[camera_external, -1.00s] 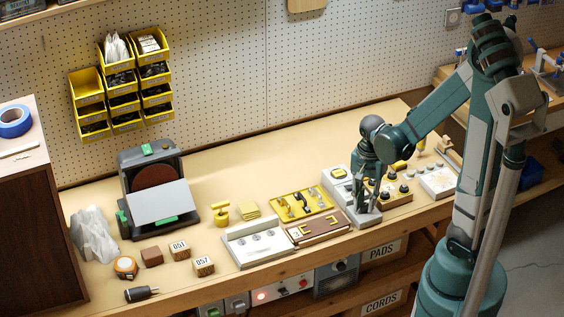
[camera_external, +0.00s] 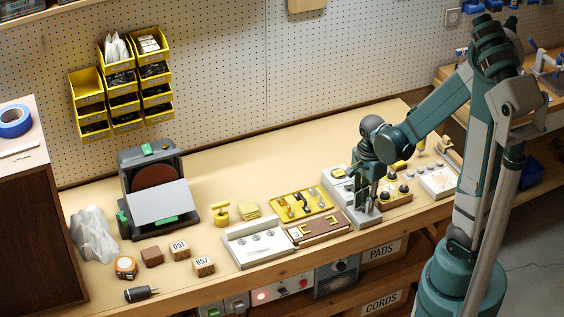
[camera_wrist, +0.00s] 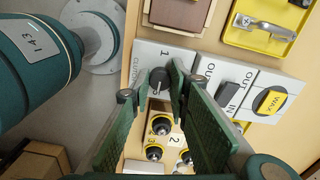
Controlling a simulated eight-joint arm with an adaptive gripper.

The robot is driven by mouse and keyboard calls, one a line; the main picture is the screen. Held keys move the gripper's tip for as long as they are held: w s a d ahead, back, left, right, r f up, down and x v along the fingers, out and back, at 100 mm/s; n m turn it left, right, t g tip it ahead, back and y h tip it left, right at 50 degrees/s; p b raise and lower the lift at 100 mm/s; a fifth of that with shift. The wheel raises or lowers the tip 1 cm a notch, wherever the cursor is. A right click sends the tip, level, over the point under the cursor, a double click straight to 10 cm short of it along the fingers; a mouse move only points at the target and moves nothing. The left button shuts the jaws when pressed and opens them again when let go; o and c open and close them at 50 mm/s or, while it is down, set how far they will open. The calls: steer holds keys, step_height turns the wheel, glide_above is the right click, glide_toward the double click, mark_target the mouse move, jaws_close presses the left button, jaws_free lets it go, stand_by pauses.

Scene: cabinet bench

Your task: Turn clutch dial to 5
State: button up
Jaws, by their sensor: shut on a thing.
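The clutch dial (camera_wrist: 158,81) is a small dark knob on a light grey panel (camera_wrist: 150,57). Beside it are a partly covered label and a printed 1. My gripper (camera_wrist: 158,88) has its green fingers on either side of the dial and is shut on it. In the external view my gripper (camera_external: 368,204) points down at the grey panel near the front bench edge, and the dial is hidden by the fingers. The fingers cover part of the dial's surroundings, and I cannot tell which number its pointer is at.
A wooden block with yellow-ringed knobs (camera_wrist: 160,125) stands close to the fingers. A yellow tray (camera_external: 302,205) and a brown board (camera_external: 318,229) lie to the left.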

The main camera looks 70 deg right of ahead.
mark_target(361, 203)
steer(key=o, duration=0.9)
steer(key=shift+r, duration=0.15)
steer(key=shift+r, duration=5.85)
